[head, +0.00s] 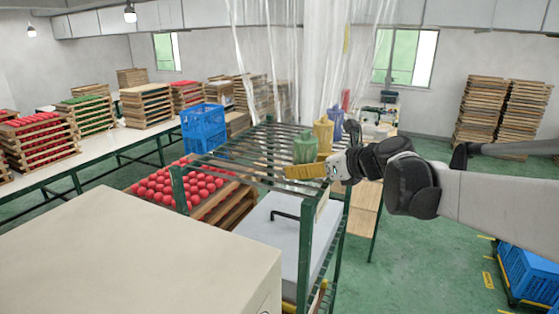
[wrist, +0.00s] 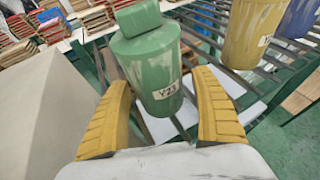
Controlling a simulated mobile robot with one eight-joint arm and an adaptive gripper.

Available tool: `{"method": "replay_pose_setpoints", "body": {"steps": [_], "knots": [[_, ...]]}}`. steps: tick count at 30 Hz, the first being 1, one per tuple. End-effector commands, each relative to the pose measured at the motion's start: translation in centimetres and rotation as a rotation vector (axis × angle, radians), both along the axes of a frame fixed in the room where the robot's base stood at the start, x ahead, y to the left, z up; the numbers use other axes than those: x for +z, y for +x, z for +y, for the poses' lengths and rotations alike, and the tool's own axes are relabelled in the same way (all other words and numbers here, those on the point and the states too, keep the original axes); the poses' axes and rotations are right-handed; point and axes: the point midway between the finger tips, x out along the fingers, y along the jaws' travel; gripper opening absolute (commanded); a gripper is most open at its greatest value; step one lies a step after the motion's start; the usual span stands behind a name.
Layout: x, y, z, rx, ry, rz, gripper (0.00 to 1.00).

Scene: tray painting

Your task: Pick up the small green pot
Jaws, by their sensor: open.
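The small green pot (head: 305,149) stands on a green slatted metal rack (head: 225,176) in the head view. In the wrist view the green pot (wrist: 150,65) shows a white label reading Y23 and a narrower top. My gripper (head: 306,171) has yellow fingers and is just in front of the pot in the head view. In the wrist view my gripper (wrist: 164,110) is open, with one finger on each side of the pot's lower part. I cannot tell whether either finger touches it.
A yellow pot (head: 323,133) and a blue pot (head: 335,121) stand behind the green one on the rack. A large beige box (head: 150,250) is at the front left.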

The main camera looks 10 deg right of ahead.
Motion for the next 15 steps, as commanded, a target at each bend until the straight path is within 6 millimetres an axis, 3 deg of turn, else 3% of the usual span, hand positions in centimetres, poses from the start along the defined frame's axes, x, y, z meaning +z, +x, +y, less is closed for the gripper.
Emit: {"method": "replay_pose_setpoints", "body": {"steps": [4,8,15], "knots": [[-0.03,-0.03,-0.02,0.0,0.0,0.0,0.73],[-0.02,-0.03,-0.03,0.0,0.0,0.0,0.33],[0.02,-0.04,-0.02,0.0,0.0,0.0,0.33]]}}
